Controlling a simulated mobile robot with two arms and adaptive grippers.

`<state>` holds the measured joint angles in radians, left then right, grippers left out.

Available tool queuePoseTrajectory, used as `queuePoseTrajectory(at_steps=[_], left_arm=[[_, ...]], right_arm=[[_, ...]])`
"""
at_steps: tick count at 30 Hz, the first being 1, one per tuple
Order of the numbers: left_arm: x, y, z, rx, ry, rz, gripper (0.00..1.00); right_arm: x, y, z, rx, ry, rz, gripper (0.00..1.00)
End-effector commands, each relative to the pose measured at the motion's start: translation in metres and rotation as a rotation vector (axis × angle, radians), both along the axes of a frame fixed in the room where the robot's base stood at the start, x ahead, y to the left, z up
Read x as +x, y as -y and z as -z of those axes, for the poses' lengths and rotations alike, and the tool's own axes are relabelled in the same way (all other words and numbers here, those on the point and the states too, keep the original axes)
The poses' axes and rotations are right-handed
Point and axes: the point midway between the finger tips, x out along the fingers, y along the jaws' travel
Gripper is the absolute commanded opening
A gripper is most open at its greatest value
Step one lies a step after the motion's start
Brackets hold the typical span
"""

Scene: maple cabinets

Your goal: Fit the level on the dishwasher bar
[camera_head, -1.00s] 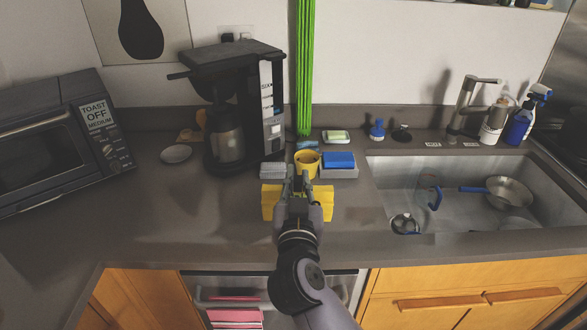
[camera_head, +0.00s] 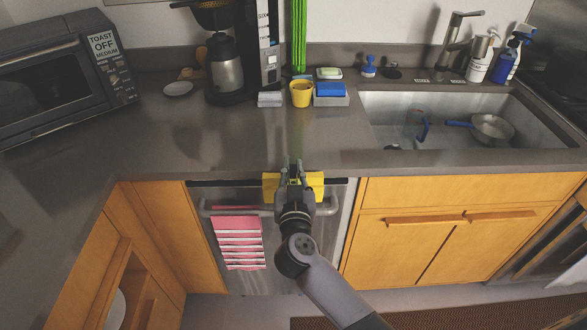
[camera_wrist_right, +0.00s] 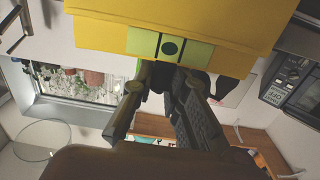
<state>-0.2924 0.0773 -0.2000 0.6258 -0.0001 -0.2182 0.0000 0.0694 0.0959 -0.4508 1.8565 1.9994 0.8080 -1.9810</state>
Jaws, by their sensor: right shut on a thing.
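The level is a yellow block (camera_head: 316,184) at the counter's front edge in the head view. In the right wrist view the level (camera_wrist_right: 222,28) fills the top, with a light green vial and a dark round spot facing me. My right gripper (camera_head: 293,172) is shut on the level. The dishwasher bar (camera_head: 266,212) is a grey handle across the dishwasher front, and appears just below the level. My gripper hides the bar's middle, and I cannot tell whether level and bar touch. My left gripper is not in view.
A pink striped towel (camera_head: 238,240) hangs over the bar's left part. The counter (camera_head: 215,140) behind the level is clear. A yellow cup (camera_head: 301,94), a blue sponge (camera_head: 330,89) and a coffee maker (camera_head: 227,70) stand farther back. The sink (camera_head: 380,134) is at right.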

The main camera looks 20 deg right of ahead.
Motion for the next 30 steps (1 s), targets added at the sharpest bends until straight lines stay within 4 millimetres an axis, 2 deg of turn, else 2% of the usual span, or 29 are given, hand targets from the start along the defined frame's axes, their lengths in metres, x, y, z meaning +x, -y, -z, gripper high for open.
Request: queuePoseTrajectory(at_steps=[7,9,18,30], left_arm=[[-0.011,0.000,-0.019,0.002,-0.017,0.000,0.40],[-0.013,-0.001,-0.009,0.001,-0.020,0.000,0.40],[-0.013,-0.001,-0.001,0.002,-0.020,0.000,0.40],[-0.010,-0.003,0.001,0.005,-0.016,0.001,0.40]], right_arm=[[0.000,0.000,-0.005,0.000,-0.002,0.001,0.00],[-0.001,0.000,0.009,0.000,-0.001,0.001,0.00],[0.000,0.000,0.036,0.001,0.000,0.001,0.00],[0.000,0.000,0.046,0.001,0.000,0.001,0.00]])
